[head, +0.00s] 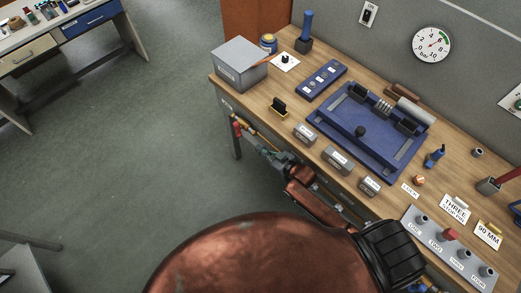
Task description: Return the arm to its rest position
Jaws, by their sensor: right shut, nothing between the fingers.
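My right arm (312,198) is copper-coloured and reaches along the front edge of the workbench. My right gripper (264,149) is small in the head view, beside the bench front and near its left end. It is shut and empty, apart from the things on the bench top. A large copper link of mine fills the bottom middle and hides the floor and part of the bench front. My left gripper is not in view.
The wooden workbench (262,104) carries a grey box (239,62), a blue fixture (345,125), several small grey labelled blocks and a grey panel with knobs (446,247). Another table (60,45) stands at the upper left. Green floor (130,130) between is clear.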

